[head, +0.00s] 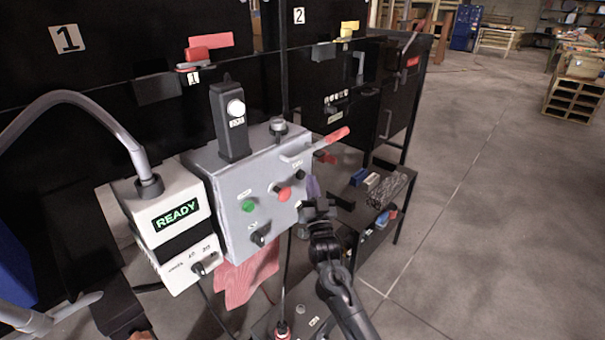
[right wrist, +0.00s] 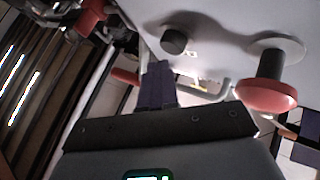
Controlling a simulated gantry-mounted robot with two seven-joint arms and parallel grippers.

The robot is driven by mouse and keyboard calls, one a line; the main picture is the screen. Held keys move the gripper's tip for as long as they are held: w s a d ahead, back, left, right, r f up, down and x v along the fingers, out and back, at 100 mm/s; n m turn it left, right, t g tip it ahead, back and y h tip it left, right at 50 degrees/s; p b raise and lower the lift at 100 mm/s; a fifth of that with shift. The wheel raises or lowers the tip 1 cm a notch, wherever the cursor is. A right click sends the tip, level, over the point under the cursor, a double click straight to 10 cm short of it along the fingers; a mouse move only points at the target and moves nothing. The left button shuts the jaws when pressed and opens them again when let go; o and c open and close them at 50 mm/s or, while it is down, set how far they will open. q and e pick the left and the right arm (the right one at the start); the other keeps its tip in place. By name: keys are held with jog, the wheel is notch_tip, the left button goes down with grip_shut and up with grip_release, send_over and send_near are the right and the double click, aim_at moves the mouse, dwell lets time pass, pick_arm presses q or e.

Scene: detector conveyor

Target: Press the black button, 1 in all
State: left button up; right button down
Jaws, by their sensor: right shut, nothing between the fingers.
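The black button (head: 300,174) is a small round knob on the right part of the sloped front of a grey control box (head: 228,222), above and right of a red button (head: 284,194). In the right wrist view the black button (right wrist: 173,40) stands out from the grey panel. My right gripper (head: 313,187) is just right of the panel, below and right of the black button. Its purplish fingers (right wrist: 158,85) are shut and empty, and their tips look apart from the button. My left gripper is not in view.
The box also carries a green button (head: 248,206), a black switch (head: 258,239) and a red-handled lever (head: 330,141). The red mushroom button (right wrist: 267,92) protrudes close to my right gripper. A white READY box (head: 177,216) stands left. Open floor lies right.

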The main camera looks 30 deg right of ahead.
dwell(0.3)
jog(key=s+p, duration=0.2)
jog(key=s+d+p, duration=0.1)
jog(key=s+p, duration=0.1)
jog(key=s, duration=0.1)
jog(key=shift+d, duration=0.1)
dwell(0.9)
